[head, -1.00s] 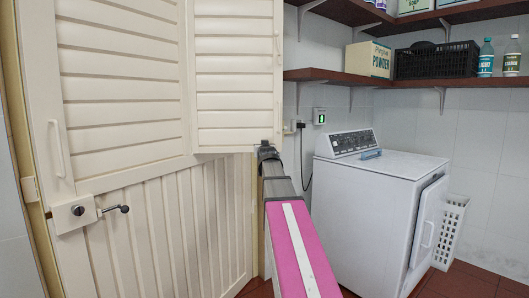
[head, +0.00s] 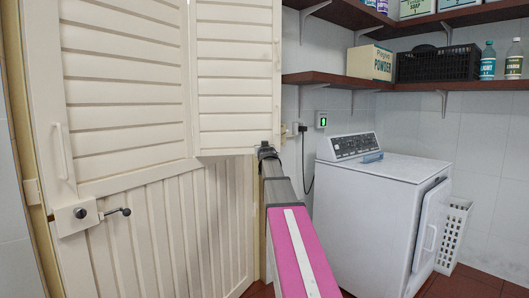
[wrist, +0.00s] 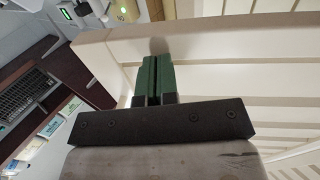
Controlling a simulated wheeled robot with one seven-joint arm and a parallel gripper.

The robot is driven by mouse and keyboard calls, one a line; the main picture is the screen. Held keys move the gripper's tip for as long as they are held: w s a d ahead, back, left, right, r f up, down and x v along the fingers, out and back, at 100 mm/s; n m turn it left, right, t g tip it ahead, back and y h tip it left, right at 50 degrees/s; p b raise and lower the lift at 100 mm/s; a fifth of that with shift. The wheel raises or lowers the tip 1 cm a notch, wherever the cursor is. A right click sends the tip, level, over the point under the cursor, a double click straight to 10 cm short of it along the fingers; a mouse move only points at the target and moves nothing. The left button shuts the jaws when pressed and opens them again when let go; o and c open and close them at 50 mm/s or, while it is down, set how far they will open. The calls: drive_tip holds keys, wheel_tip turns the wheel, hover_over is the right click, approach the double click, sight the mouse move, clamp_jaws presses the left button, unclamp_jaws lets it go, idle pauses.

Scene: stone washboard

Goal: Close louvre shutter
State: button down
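The cream louvre shutter (head: 235,75) hangs at the upper right of the panelled door, with its slats facing me and a small handle (head: 277,48) near its right edge. A second louvred panel (head: 122,85) is to its left. My gripper (head: 266,149) is at the shutter's lower right corner. In the wrist view, my gripper's green fingers (wrist: 155,75) are together, with only a thin dark line between them. Their tips are at the shutter's smooth frame (wrist: 200,45), with a shadow beside them. I cannot tell whether they touch it. Nothing shows between the fingers.
A white washing machine (head: 375,205) with its front door ajar stands at the right, beside a white basket (head: 453,232). Dark red shelves (head: 430,86) hold a powder box (head: 369,63), a black crate (head: 437,64) and bottles. A latch (head: 76,217) is on the door at lower left.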

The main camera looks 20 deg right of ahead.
drive_tip(key=w+a, duration=0.3)
drive_tip(key=w, duration=1)
drive_tip(key=w+a, duration=0.4)
drive_tip(key=w, duration=0.9)
drive_tip(key=shift+w+a, duration=0.15)
drive_tip(key=shift+a, duration=0.15)
